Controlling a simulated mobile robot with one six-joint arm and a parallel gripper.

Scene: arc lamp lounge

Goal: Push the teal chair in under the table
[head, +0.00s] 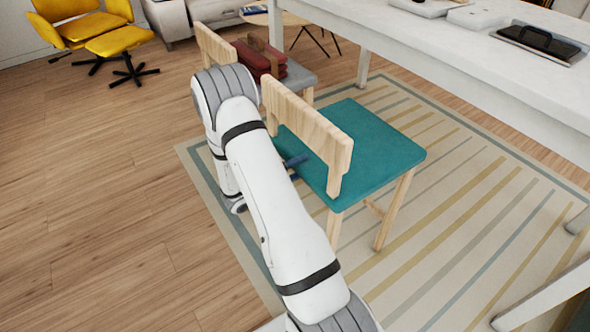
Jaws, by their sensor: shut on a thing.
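The teal chair (375,150) has a teal seat, a pale wood backrest and wooden legs. It stands upright on the striped rug, its seat toward the white table (440,48) and its backrest toward my arm. The seat shows clear of the tabletop, with rug visible between them. My gripper (295,169) is mostly hidden behind my arm; dark blue fingers show at the rear of the seat, below the backrest. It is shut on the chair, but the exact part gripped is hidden.
A second wooden chair (217,48) with a grey seat stands just behind, with a red bag (262,62) on it. A black tray (540,44) lies on the table. A yellow armchair (84,22) and footstool (121,41) stand far left. Wood floor at left is clear.

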